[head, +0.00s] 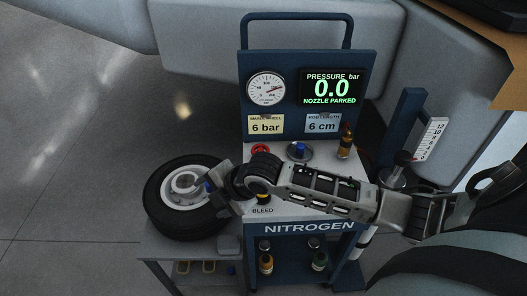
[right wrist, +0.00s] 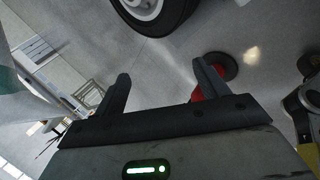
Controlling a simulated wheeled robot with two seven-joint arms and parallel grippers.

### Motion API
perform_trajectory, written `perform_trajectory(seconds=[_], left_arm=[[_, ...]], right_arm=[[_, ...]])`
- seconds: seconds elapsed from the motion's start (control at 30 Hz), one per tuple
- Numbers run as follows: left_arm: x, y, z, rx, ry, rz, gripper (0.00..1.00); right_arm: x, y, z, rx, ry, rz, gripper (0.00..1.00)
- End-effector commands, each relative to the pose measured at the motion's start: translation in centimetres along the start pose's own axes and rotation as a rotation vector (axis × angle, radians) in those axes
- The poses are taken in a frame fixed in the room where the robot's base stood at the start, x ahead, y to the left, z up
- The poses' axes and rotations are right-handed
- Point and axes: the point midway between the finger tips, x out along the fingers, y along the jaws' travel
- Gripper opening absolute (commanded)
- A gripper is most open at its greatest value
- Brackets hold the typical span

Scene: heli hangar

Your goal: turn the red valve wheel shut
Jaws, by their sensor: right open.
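The red valve wheel (head: 260,149) is on the top panel of the blue nitrogen cart, partly hidden behind my right arm. My right gripper (head: 214,187) is at the left of the panel, over the edge of the tyre and left of and nearer than the valve wheel. In the right wrist view my right gripper (right wrist: 161,76) has its fingers apart with nothing between them. A red part (right wrist: 197,95) shows beside the right-hand finger there; I cannot tell whether it is the valve wheel. My left gripper is not in view.
A tyre (head: 154,211) lies on a side shelf at the left. The gauge (head: 266,88) and pressure display (head: 332,88) stand behind the panel; the display reads 0.0, nozzle parked. A blue knob (head: 300,148) and a bottle-like fitting (head: 345,141) stand right of the valve wheel.

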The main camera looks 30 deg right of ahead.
Motion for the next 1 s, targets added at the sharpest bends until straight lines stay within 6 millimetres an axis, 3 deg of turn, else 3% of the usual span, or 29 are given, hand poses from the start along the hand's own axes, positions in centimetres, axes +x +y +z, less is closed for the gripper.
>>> perform_trajectory(seconds=[0.03,0.1,0.3,0.5,0.67,1.0], left_arm=[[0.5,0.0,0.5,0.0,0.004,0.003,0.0],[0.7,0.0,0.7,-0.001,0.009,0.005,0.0],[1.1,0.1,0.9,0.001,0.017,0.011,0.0],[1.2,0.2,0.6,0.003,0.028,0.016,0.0],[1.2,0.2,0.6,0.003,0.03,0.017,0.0],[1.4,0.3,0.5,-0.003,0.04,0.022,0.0]], right_arm=[[-0.6,1.8,2.6,-0.192,-0.049,-0.04,0.73],[-2.2,3.5,5.5,-0.429,-0.094,-0.126,0.73],[-8.6,6.5,12.9,-0.892,-0.165,-0.376,0.73],[-12.8,7.3,16.1,-1.07,-0.153,-0.511,0.73],[-12.5,7.0,16.8,-1.096,-0.144,-0.532,0.73],[-6.5,4.6,19.2,-1.095,-0.144,-0.53,0.73]])
